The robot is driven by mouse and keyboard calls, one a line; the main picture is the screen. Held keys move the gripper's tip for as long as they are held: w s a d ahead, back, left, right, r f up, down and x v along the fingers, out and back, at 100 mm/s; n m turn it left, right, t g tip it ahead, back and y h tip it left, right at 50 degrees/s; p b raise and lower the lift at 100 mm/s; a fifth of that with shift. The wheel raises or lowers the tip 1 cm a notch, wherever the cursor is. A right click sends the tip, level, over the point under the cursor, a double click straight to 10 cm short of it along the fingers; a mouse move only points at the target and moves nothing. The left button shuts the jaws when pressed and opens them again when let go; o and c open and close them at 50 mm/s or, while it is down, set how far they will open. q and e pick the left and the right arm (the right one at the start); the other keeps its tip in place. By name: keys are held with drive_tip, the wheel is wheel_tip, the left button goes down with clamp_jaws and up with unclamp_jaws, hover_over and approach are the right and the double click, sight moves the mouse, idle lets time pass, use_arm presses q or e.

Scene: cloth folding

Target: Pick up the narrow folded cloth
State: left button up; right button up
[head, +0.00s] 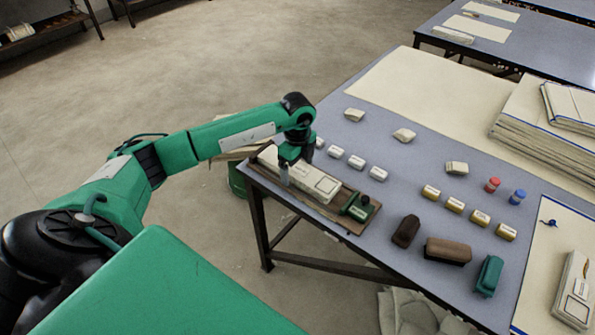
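A narrow, folded cream cloth (316,183) with a dark-outlined label lies lengthwise on a brown wooden board (346,219) at the table's left corner. My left gripper (287,178) points down over the cloth's middle-left part. Its fingers reach the cloth or stop just above it; I cannot tell which. The gripper hides part of the cloth, and the gap between the fingers is too small to make out. A second narrow folded cloth (573,290) with a similar label lies at the right edge. My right gripper is not in view.
A small green device (359,207) sits at the board's near end. White blocks (357,162), tan-and-white blocks (455,205), and dark brushes (447,250) lie on the grey table (400,200). Large folded cloths (540,115) are stacked at the back right.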

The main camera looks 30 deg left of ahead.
use_arm(q)
drive_tip(key=c, duration=1.1)
drive_tip(key=shift+o, duration=0.2)
